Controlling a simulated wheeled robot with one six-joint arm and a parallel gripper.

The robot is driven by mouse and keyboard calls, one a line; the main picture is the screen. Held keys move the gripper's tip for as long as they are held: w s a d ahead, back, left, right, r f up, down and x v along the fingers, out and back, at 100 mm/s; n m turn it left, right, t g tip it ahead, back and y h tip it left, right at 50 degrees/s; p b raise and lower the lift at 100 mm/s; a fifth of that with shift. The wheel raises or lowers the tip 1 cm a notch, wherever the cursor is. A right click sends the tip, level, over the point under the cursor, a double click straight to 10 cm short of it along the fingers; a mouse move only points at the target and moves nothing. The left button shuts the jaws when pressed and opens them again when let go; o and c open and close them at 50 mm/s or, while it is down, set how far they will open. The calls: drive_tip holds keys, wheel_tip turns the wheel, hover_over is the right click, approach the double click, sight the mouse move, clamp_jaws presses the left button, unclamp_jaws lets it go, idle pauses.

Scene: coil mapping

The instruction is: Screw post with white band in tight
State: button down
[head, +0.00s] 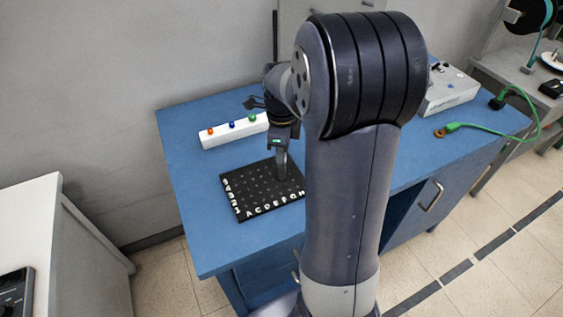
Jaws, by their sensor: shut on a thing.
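The black board (247,204) lies on the blue bench, with white letters along its front edge, numbers down its left edge and a grid of small holes. My gripper (282,172) points down over the right part of the board, partly behind my arm. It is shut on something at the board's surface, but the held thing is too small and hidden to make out. I cannot see a white band on it. A white block (222,138) behind the board carries an orange-topped, a blue-topped and a green-topped piece; I cannot see a white one there.
The blue bench (190,178) is clear left of the board. A grey box with knobs (449,92) stands at the back right. A green cable (490,127) with a ring end lies on the right side. A white cabinet (28,215) stands apart at the left.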

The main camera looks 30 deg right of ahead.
drive_tip(key=shift+m, duration=1.1)
drive_tip(key=c, duration=1.1)
unclamp_jaws()
drive_tip(key=shift+c, duration=0.2)
wheel_tip(320, 180, up, 11)
drive_tip(key=shift+f, duration=0.15)
wheel_tip(320, 180, down, 10)
drive_tip(key=shift+f, duration=0.25)
drive_tip(key=shift+f+n, duration=0.2)
drive_tip(key=shift+n, duration=0.1)
drive_tip(key=n, duration=0.5)
drive_tip(key=shift+r, duration=0.1)
